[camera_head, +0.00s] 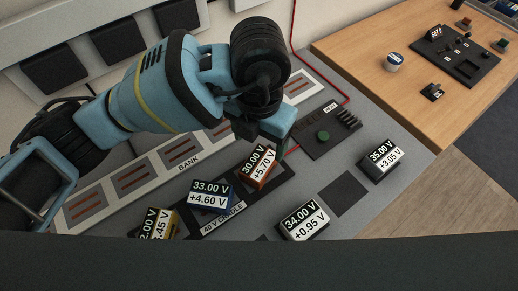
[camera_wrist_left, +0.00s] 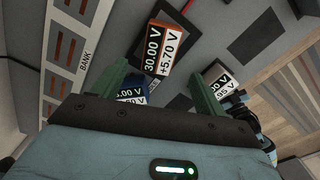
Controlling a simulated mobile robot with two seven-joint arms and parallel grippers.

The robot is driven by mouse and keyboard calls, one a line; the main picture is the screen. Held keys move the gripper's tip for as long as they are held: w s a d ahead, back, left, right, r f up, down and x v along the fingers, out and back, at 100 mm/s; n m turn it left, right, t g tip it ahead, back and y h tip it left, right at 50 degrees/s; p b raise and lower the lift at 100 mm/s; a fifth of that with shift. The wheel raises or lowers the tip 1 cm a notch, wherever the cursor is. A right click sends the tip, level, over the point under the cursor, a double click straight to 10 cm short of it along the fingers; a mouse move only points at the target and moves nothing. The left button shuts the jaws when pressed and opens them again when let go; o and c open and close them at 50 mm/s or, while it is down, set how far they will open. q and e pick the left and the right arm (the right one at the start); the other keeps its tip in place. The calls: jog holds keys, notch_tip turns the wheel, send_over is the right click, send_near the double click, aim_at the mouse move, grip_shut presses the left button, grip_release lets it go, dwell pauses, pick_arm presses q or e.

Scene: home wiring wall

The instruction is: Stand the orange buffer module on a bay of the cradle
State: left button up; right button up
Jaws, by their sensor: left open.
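The orange buffer module (camera_head: 258,167), labelled 30.00 V and +5.70 V, stands slightly turned at the right end of the dark cradle (camera_head: 222,222). Whether it is fully seated in a bay I cannot tell. In the left wrist view the orange module (camera_wrist_left: 161,48) lies beyond the fingertips, apart from both. My left gripper (camera_head: 278,142) is just above and right of the module, and the left wrist view shows its green fingers (camera_wrist_left: 162,80) spread and empty. A blue 33.00 V module (camera_head: 208,194) and a yellow module (camera_head: 158,224) stand farther left along the cradle. My right gripper is not seen.
A 34.00 V module (camera_head: 302,223) and a 35.00 V module (camera_head: 381,160) stand to the right, with an empty dark pad (camera_head: 344,195) between them. A panel with a green button (camera_head: 323,135) lies behind. The BANK strip (camera_head: 182,152) runs behind the cradle. A wooden table (camera_head: 375,95) stands at right.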

pick_arm(q)
jog(key=shift+r, duration=1.15)
